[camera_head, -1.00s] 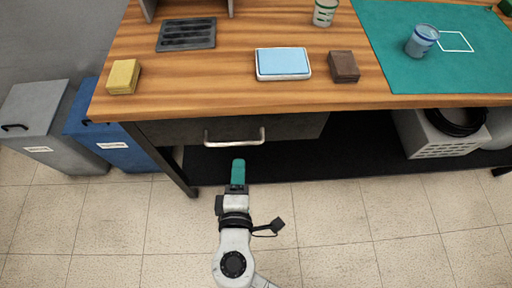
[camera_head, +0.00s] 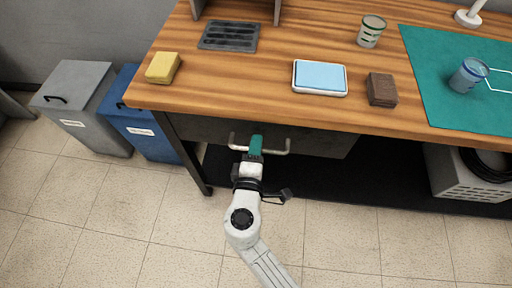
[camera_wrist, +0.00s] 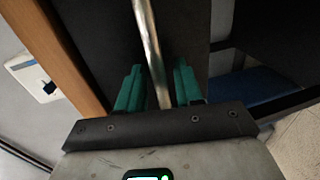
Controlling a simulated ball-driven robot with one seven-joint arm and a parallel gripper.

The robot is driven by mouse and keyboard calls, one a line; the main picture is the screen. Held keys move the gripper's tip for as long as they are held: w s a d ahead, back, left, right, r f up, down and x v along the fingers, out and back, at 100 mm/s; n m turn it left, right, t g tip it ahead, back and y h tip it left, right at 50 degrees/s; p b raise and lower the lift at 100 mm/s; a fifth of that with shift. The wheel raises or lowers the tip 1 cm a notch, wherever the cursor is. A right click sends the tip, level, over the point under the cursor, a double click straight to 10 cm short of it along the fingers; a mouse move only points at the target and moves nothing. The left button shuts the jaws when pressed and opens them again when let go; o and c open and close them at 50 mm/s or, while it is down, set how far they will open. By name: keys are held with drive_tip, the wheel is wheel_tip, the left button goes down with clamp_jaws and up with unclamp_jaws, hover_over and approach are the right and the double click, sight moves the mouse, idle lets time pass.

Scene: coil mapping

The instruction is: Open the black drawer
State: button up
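The black drawer (camera_head: 325,142) sits under the wooden tabletop. It looks shut, with its dark front facing me. Its silver bar handle (camera_head: 278,151) runs across the front; my gripper hides the handle's middle in the head view. My gripper (camera_head: 256,140) with teal fingers is at the handle. In the wrist view my gripper (camera_wrist: 160,84) has its fingers apart, with the handle bar (camera_wrist: 150,50) passing between them. Gaps show on both sides of the bar, so the gripper is open around it, not clamped.
On the wooden tabletop (camera_head: 225,88) are a yellow sponge (camera_head: 163,67), a dark grate (camera_head: 230,36), a blue-topped tray (camera_head: 320,78) and a brown block (camera_head: 382,90). A blue bin (camera_head: 148,122) and grey bin (camera_head: 85,105) stand left. Floor before the drawer is clear.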

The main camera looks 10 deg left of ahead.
clamp_jaws()
idle(0.3)
idle(0.3)
